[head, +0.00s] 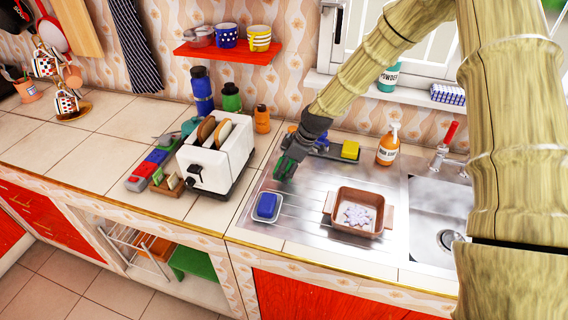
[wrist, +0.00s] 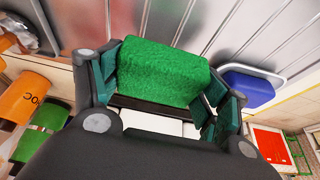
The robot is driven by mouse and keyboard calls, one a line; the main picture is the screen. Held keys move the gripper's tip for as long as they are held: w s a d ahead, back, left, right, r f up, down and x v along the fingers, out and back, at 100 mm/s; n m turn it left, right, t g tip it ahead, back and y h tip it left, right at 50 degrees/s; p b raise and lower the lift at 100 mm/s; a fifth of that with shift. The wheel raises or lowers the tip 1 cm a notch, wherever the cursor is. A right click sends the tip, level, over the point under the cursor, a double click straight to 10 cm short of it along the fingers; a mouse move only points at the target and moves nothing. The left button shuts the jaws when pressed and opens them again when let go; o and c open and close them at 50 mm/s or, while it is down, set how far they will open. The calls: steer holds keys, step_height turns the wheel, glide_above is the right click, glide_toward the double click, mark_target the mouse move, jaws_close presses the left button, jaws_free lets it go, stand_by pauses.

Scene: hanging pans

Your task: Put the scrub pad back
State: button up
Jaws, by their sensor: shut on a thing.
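The green scrub pad (wrist: 160,68) fills the upper middle of the wrist view. My gripper (wrist: 165,90) is shut on it, with a finger at each end of the pad. In the head view my gripper (head: 287,166) hangs above the metal drainboard (head: 300,215), to the right of the toaster. A dark tray (head: 330,154) holding a yellow sponge (head: 350,150) lies behind and to the right of my gripper. A blue sponge (head: 267,204) sits in a small dish in front of it; it also shows in the wrist view (wrist: 248,90).
A brown basin (head: 345,225) with pale contents stands on the drainboard's right part. An orange soap bottle (head: 388,147) stands behind it, left of the sink (head: 445,215). The white toaster (head: 217,160) and an orange bottle (head: 262,120) stand left. Bare drainboard lies around the blue sponge's dish.

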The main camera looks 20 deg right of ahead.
steer(key=shift+w+d+r+p, duration=0.1)
steer(key=shift+w+r+p, duration=0.05)
steer(key=shift+w, duration=0.35)
steer(key=shift+w+d+r+p, duration=0.1)
steer(key=shift+w+p, duration=0.05)
steer(key=shift+w, duration=0.3)
steer(key=shift+r, duration=0.25)
steer(key=f+p, duration=0.1)
steer(key=w+f, duration=0.1)
steer(key=shift+w+f+p, duration=0.1)
steer(key=shift+f+p, duration=0.2)
steer(key=shift+p, duration=0.05)
steer(key=shift+s+f+p, duration=0.2)
steer(key=shift+f+p, duration=0.15)
steer(key=shift+f, duration=0.25)
steer(key=shift+w+f, duration=0.1)
steer(key=shift+f, duration=0.1)
steer(key=shift+f, duration=0.15)
steer(key=o, duration=1)
steer(key=shift+r, duration=0.3)
